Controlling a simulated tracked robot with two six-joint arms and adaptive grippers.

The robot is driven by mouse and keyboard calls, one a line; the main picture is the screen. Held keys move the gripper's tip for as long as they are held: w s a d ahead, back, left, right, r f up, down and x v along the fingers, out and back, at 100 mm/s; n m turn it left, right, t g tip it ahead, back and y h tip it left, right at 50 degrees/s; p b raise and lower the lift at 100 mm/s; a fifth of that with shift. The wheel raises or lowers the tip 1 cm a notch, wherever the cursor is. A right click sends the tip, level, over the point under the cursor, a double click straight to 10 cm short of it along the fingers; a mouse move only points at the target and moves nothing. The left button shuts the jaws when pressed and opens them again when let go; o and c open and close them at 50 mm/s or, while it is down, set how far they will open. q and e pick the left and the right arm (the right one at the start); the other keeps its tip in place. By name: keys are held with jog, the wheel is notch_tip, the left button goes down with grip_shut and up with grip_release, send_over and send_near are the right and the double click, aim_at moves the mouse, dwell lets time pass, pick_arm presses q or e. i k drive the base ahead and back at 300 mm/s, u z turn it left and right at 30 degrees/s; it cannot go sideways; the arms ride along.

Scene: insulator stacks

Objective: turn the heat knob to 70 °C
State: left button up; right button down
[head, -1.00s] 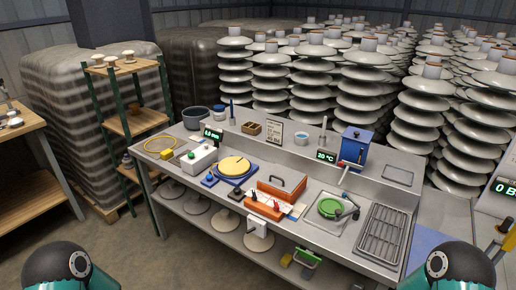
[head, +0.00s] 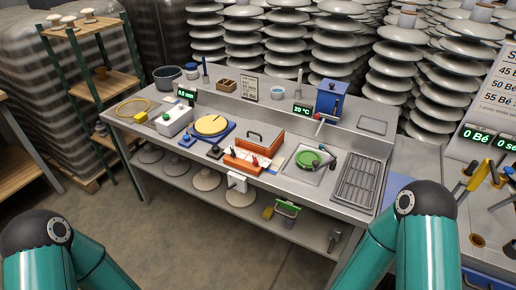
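A small display (head: 302,110) reads 20 °C in green, at the back of the steel bench. A blue box (head: 331,98) stands just behind and to the right of it. A small dark part shows on the box's front, but I cannot tell whether it is the heat knob. Neither of my grippers is in the head view.
The steel bench holds an orange box (head: 258,149) with a handle, a yellow disc (head: 211,125), a sink with a green round item (head: 308,158) and a drying rack (head: 359,180). A wooden shelf (head: 104,80) stands left. A second bench with yellow-handled tools (head: 478,178) is right.

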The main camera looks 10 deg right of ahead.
aim_at(256, 163)
jog(key=u, duration=0.05)
jog(key=k, duration=0.6)
jog(key=u, duration=0.4)
jog(key=i, duration=1.15)
jog(key=z, duration=0.3)
